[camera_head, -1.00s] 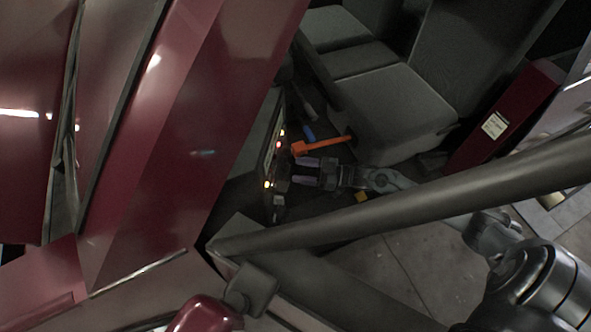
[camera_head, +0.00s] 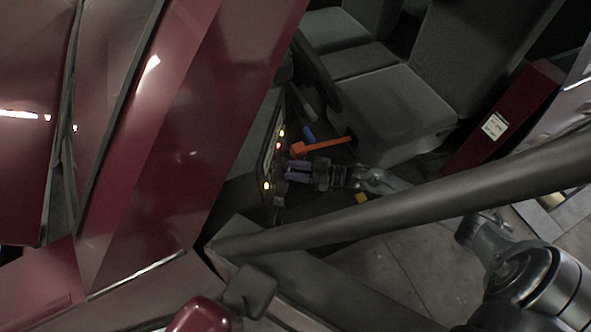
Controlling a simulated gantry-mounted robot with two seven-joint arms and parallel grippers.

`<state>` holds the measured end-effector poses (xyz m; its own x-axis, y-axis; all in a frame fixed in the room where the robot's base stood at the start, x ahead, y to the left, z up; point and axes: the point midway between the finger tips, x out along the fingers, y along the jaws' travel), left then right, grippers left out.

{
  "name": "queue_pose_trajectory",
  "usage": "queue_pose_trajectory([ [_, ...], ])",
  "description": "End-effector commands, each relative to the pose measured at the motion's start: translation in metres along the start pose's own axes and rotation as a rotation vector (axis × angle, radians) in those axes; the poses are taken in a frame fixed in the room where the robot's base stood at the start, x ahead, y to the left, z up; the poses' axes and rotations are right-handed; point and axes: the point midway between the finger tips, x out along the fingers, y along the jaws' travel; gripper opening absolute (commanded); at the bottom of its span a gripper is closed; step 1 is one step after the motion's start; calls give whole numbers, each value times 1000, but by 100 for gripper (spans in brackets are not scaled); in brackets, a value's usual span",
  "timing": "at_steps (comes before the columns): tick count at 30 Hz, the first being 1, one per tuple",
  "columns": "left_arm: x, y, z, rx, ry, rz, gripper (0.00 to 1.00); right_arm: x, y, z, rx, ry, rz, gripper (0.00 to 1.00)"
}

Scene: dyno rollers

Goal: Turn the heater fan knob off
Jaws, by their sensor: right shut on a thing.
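A dark control panel (camera_head: 268,150) with small lit yellow and red lights stands on the dashboard inside the vehicle. The heater fan knob cannot be told apart here; the gripper and the dim light hide that part. My right gripper (camera_head: 287,172) reaches in through the door opening from the right, its purple-grey fingertips at the panel's face. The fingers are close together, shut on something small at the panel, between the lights. My left gripper is not in view.
An orange hammer-like tool (camera_head: 318,146) and a blue item (camera_head: 308,133) lie just behind the gripper. Grey seats (camera_head: 395,110) stand behind. A dark door-frame bar (camera_head: 400,203) crosses in front of my right arm. A yellow item (camera_head: 361,198) lies below the wrist.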

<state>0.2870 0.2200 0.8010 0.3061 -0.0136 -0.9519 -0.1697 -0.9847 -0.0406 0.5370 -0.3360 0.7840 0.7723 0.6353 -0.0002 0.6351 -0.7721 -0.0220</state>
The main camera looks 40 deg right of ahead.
Motion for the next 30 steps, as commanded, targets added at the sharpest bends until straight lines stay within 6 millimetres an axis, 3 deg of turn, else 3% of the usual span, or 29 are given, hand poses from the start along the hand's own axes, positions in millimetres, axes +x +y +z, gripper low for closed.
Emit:
queue_pose_trajectory([
  [11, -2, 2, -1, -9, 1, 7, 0, 0, 0, -1, -89, -4, -1, 4],
  [30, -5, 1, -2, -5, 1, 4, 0, 0, -2, -1, -527, -19, -1, 4],
])
